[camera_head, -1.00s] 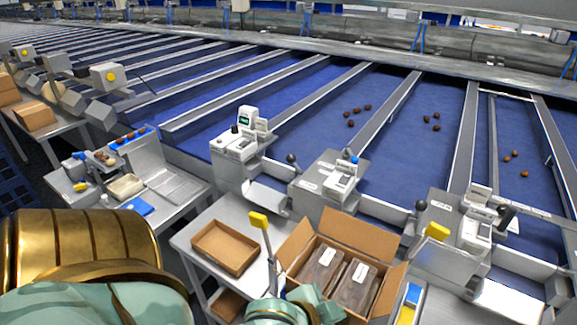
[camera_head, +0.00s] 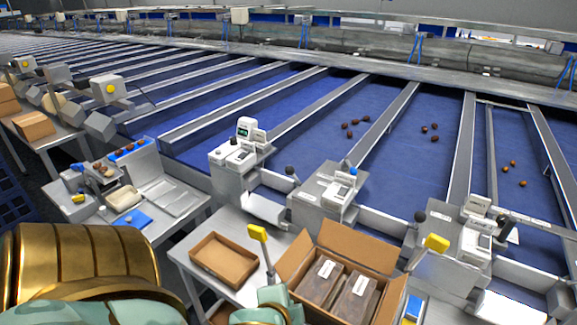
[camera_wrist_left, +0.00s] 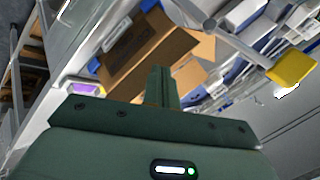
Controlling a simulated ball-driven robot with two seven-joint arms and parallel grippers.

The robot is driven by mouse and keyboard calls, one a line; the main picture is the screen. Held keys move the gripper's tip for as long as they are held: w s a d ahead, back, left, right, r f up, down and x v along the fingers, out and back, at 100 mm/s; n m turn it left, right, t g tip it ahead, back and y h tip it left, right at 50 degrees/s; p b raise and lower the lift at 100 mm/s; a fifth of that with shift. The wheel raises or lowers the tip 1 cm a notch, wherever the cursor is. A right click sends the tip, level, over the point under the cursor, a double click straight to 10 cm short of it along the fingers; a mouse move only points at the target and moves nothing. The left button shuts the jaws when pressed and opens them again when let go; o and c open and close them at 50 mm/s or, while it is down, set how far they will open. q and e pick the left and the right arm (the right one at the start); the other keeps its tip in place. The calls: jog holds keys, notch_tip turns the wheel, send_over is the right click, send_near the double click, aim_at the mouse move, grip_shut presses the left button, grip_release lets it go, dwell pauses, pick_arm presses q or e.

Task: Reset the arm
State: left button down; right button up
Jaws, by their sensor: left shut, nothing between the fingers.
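My left arm enters the head view at the bottom left, with a gold section and pale green parts. A green and bronze part of it (camera_head: 270,306) shows at the bottom middle, in front of the open carton; the fingertips cannot be made out there. In the left wrist view my left gripper (camera_wrist_left: 160,84) has its dark green fingers together with nothing between them. Behind them is a cardboard carton (camera_wrist_left: 150,52); whether they touch it cannot be told. My right gripper is not in view.
An open carton (camera_head: 391,297) with dark packs stands right of my arm part. A yellow-topped post (camera_head: 257,233) rises beside it. A shallow cardboard tray (camera_head: 223,260) lies on a metal table. Weighing stations (camera_head: 328,190) line blue belts carrying dates.

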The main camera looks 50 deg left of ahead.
pick_arm(q)
jog(key=s+d+f+g+h+b, duration=0.2)
jog(key=s+f+b, duration=0.1)
jog(key=f, duration=1.4)
jog(key=s+d+f+g+h+b, duration=0.1)
jog(key=s+d+f+g+b, duration=0.15)
jog(key=f, duration=1.55)
jog(key=s+a+f+n+g+h+b, duration=0.1)
jog(key=s+f+n+g+b, duration=0.1)
jog(key=s+f, duration=1.4)
jog(key=s+n+b, duration=0.1)
jog(key=s+b, duration=0.1)
jog(key=s, duration=0.1)
jog(key=shift+s+f, duration=0.15)
jog(key=shift+f, duration=0.15)
jog(key=shift+a, duration=0.15)
